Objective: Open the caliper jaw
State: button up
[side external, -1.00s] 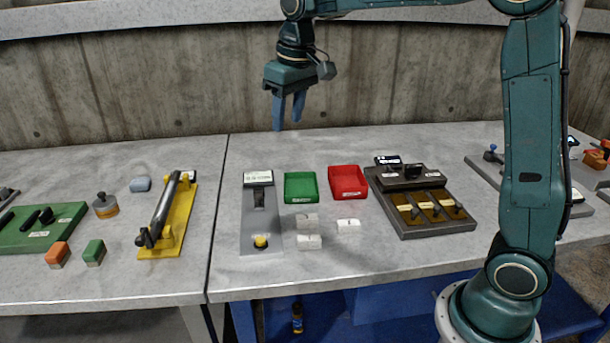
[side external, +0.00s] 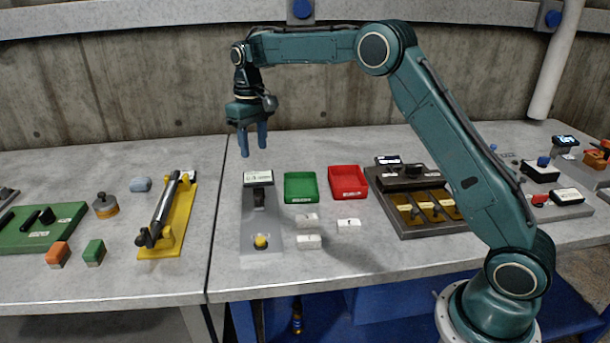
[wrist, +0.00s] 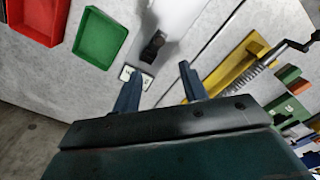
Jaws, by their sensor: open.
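The likely caliper is a grey plate fixture (side external: 261,222) with a white display block (side external: 257,178), a dark slider (side external: 259,198) and a yellow knob (side external: 261,241). I cannot clearly make out its jaw. My gripper (side external: 253,151) points down, open and empty, above the table just behind and above the display end. In the wrist view, my gripper (wrist: 157,68) has its two fingers apart. The dark slider (wrist: 153,46) shows ahead of them, and the white display (wrist: 136,78) is beside the left finger, which partly hides it.
A green tray (side external: 301,186) and a red tray (side external: 348,182) stand right of the fixture, with several white blocks (side external: 308,242) in front. A yellow fixture with a metal bar (side external: 177,232) lies to the left. A dark slotted box (side external: 405,188) is further right.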

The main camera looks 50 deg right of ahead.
aim_at(258, 195)
jog(key=shift+f, duration=0.2)
notch_tip(258, 195, down, 14)
jog(key=shift+r, duration=0.25)
dwell(0.4)
grip_shut()
